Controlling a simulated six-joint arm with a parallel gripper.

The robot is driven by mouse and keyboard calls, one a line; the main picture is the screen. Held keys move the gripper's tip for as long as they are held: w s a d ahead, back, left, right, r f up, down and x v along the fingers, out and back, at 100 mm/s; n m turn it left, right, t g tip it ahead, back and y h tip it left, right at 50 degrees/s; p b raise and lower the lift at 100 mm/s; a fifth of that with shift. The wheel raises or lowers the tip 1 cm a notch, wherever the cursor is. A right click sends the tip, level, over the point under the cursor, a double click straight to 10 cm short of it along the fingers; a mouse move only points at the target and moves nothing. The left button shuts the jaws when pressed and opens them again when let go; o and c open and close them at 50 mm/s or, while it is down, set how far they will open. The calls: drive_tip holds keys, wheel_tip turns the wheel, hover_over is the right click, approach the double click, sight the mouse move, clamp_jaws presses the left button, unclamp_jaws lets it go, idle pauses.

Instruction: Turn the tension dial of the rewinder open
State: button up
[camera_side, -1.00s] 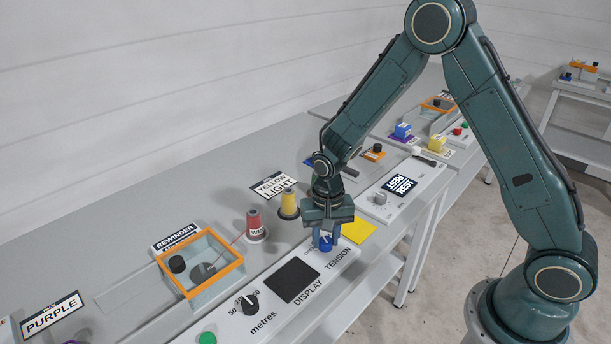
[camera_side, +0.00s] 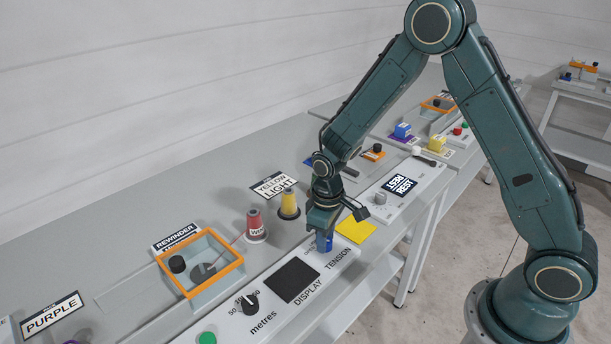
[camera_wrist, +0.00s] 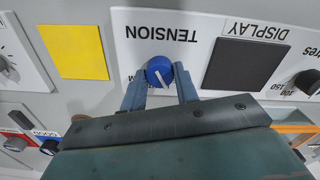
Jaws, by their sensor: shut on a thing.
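The tension dial is a round blue knob (camera_wrist: 160,71) with a white pointer line, on a white panel marked TENSION. In the wrist view it sits between the two fingers of my gripper (camera_wrist: 160,85), which are shut on it. In the side view my gripper (camera_side: 325,243) points down onto the panel and mostly hides the dial. Part of the scale lettering beside the dial is covered by the fingers. The rewinder (camera_side: 241,264) is an orange-rimmed clear box at the left, with a dark knob on it.
Left of the dial on the same panel are a dark display (camera_side: 292,281), a black metres knob (camera_side: 249,304) and a green button (camera_side: 207,338). A yellow square (camera_side: 356,229) lies to the right. Red (camera_side: 256,226) and yellow (camera_side: 289,206) thread cones stand behind.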

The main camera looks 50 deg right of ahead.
drive_tip(key=shift+n, duration=1.5)
drive_tip(key=o, duration=1)
drive_tip(key=shift+r, duration=0.15)
drive_tip(key=shift+r, duration=6.75)
